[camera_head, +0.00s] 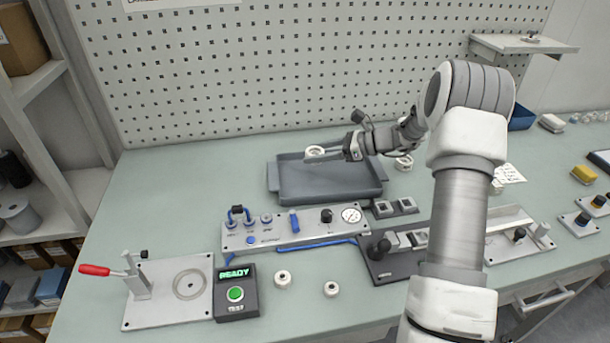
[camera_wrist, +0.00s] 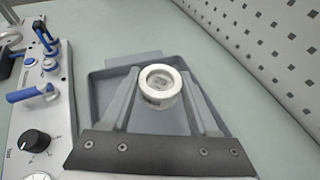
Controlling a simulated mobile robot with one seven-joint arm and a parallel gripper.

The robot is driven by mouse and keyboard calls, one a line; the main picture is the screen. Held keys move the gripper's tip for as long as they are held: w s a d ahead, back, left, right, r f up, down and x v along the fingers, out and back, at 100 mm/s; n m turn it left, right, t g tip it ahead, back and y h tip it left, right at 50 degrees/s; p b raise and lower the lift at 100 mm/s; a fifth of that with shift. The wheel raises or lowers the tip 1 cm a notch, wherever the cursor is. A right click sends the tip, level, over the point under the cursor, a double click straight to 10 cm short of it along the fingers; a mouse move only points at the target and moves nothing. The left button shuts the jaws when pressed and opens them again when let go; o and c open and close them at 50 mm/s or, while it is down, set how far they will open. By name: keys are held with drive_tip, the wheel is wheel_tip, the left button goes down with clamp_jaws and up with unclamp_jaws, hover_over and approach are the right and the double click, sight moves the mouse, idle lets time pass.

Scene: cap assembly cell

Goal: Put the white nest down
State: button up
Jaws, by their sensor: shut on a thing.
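The white nest (camera_head: 315,151) is a short white ring, held between the fingertips of my gripper (camera_head: 328,153). In the wrist view the nest (camera_wrist: 160,84) shows its round rim and open centre, with one grey finger on each side. My gripper (camera_wrist: 163,90) is shut on it. The nest is above the grey tray (camera_head: 325,190), over its back part; the tray also shows behind it in the wrist view (camera_wrist: 108,75). The height of the nest over the tray floor is hard to tell.
A panel with a gauge and blue levers (camera_head: 295,229) stands in front of the tray. White rings lie on the table at the front (camera_head: 282,278) and right of the tray (camera_head: 403,162). A pegboard (camera_head: 290,70) rises behind. The table left of the tray is clear.

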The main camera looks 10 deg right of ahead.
sight(303, 181)
drive_tip(key=a, duration=0.1)
drive_tip(key=a+f, duration=0.2)
drive_tip(key=a, duration=0.1)
drive_tip(key=shift+s+f, duration=0.1)
drive_tip(key=shift+f, duration=0.15)
drive_tip(key=shift+d+f+b, duration=0.1)
drive_tip(key=shift+f+b, duration=0.35)
drive_tip(key=shift+f, duration=1.4)
drive_tip(key=shift+f, duration=0.1)
drive_tip(key=shift+f, duration=0.15)
drive_tip(key=o, duration=1.4)
drive_tip(key=shift+c, duration=0.2)
drive_tip(key=shift+r, duration=0.2)
